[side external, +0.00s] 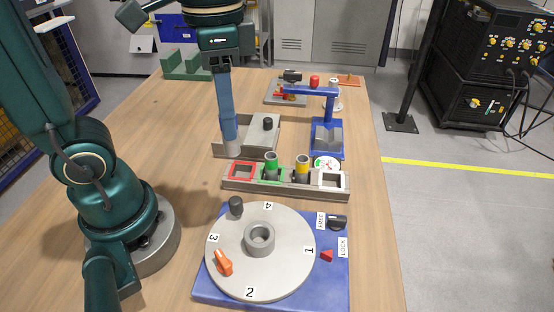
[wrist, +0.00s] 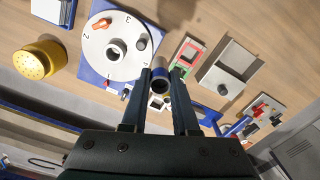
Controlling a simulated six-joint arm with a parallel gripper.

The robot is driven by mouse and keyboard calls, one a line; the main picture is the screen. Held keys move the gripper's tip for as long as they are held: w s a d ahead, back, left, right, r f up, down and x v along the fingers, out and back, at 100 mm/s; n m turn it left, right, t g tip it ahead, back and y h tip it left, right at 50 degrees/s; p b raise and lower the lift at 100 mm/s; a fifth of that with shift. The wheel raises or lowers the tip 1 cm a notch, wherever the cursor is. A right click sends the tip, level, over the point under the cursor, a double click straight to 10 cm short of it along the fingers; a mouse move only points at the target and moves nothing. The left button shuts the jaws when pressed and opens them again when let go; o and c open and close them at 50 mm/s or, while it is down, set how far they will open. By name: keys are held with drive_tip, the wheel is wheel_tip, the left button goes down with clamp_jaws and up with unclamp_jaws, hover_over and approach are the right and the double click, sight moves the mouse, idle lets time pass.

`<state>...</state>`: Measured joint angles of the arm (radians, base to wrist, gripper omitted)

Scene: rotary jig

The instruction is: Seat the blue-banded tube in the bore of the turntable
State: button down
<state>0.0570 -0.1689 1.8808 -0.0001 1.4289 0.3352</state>
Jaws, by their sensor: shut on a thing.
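My gripper (side external: 229,132) is shut on the blue-banded tube (side external: 232,148) and holds it upright, beyond the turntable in the side view. The tube's pale lower end shows below the fingers; its band is mostly hidden there. In the wrist view the tube (wrist: 160,86) sits between the two fingers, its round end visible. The turntable (side external: 285,275) is a grey disc marked 1 to 4 on a blue base. Its bore (side external: 260,237) is a raised grey ring with an empty dark hole at the centre. The tube is well apart from it.
A rack (side external: 285,183) with green and yellow tubes and red and white square frames lies between tube and turntable. A grey fixture (side external: 262,140) and blue stand (side external: 327,140) are behind. An orange handle (side external: 223,263) and black knob (side external: 236,205) rise from the disc.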

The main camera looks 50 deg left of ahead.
drive_tip(key=shift+s+d+f, duration=0.35)
drive_tip(key=shift+d+f, duration=1.25)
drive_tip(key=shift+f, duration=0.1)
drive_tip(key=shift+s+d+f, duration=0.4)
drive_tip(key=shift+d+f, duration=1.25)
drive_tip(key=shift+s+d+f, duration=0.35)
drive_tip(key=shift+d+f, duration=1.25)
drive_tip(key=shift+f, duration=0.1)
drive_tip(key=c, duration=0.7)
unclamp_jaws()
drive_tip(key=shift+f, duration=0.15)
wheel_tip(320, 180, up, 12)
drive_tip(key=a+f+n+t, duration=0.1)
drive_tip(key=a+t, duration=0.1)
drive_tip(key=a, duration=0.1)
drive_tip(key=a+f+n+t, duration=0.1)
drive_tip(key=a+f+n, duration=0.1)
drive_tip(key=a, duration=0.2)
drive_tip(key=a+f+n+t, duration=0.1)
drive_tip(key=a+t, duration=0.1)
drive_tip(key=a, duration=0.1)
drive_tip(key=shift+w+a+f+n+t, duration=0.2)
drive_tip(key=shift+a+n+t, duration=0.1)
drive_tip(key=shift+a, duration=0.1)
